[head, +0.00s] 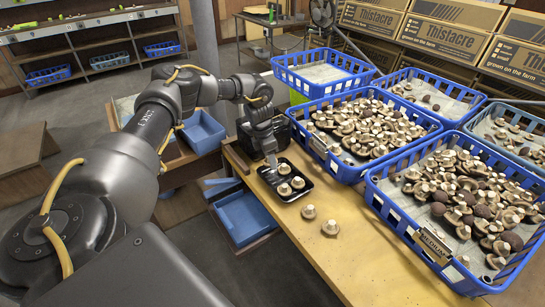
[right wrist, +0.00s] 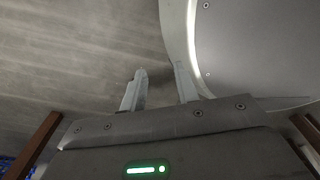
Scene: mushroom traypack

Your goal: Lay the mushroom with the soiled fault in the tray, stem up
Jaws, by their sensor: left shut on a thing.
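The black tray (head: 303,192) lies on the wooden table at its left end. Pale mushrooms show in it stem up, among them one at the front left (head: 284,189) and one at the right (head: 298,183). My left gripper (head: 272,161) points down over the tray's back left part, shut on a mushroom that its fingers largely hide. Another pale mushroom (head: 284,169) shows right beside the fingertips; I cannot tell if it is the held one. Soil on any mushroom is too small to make out. My right gripper (right wrist: 160,92) is open and empty in the right wrist view.
Two mushrooms, one nearer (head: 330,228) and one farther (head: 308,212), lie on the table (head: 350,265) in front of the tray. Blue crates of mushrooms, one with a label (head: 435,245), line the right side. The table's front is clear.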

